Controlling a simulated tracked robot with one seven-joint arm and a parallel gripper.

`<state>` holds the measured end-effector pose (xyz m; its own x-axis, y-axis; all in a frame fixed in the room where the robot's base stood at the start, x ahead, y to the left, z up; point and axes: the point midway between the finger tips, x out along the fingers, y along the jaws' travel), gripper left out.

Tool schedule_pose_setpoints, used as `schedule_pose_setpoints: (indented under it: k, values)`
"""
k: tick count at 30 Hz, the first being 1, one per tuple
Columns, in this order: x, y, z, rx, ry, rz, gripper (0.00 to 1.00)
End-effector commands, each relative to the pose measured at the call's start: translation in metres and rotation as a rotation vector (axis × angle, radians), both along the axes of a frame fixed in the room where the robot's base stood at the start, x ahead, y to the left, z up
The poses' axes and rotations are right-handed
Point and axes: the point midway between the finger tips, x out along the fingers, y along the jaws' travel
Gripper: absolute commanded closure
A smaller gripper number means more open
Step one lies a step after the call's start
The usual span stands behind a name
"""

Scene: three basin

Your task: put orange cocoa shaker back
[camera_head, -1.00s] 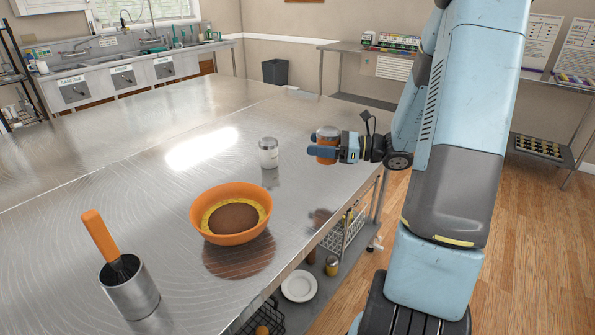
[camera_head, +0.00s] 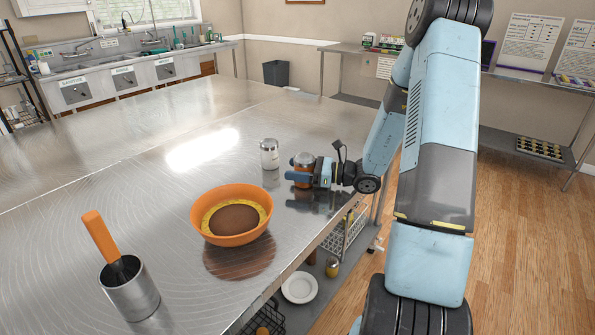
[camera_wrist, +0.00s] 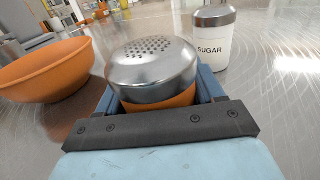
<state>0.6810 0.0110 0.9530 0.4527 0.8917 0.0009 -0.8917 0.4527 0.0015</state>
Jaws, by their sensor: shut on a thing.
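The orange cocoa shaker (camera_head: 303,170) has a perforated silver lid. My gripper (camera_head: 298,177) is shut on its orange body, and the shaker is upright, at or just above the steel table near its right edge. In the wrist view the shaker (camera_wrist: 152,68) stands between the fingers, its lid toward the camera and most of its body hidden. I cannot tell whether its base touches the table. A white sugar shaker (camera_head: 269,154) with a silver lid stands just behind and left of it; its SUGAR label shows in the wrist view (camera_wrist: 211,48).
An orange bowl (camera_head: 231,237) with brown and yellow contents sits left and nearer on the table (camera_head: 130,205). A metal cup (camera_head: 131,290) holding an orange-handled whisk stands front left. A lower shelf holds a white plate (camera_head: 299,288) and a yellow jar (camera_head: 332,267). The table's left side is clear.

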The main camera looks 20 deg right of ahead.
Motion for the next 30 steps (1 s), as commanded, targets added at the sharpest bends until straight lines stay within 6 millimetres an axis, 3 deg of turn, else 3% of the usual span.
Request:
schedule_pose_setpoints:
  k: [11,12,18,20,30]
  values:
    - [-0.0002,-0.0006,-0.0056,0.0,0.0,-0.001,0.67]
    - [-0.0001,-0.0013,-0.0059,0.0,-0.001,-0.002,0.31]
    - [-0.0002,-0.0018,-0.0056,0.0,-0.001,-0.002,0.12]
    - [-0.0002,-0.0018,-0.0056,0.0,-0.001,-0.002,0.07]
    - [-0.0016,-0.0054,-0.004,-0.001,0.0,-0.003,0.07]
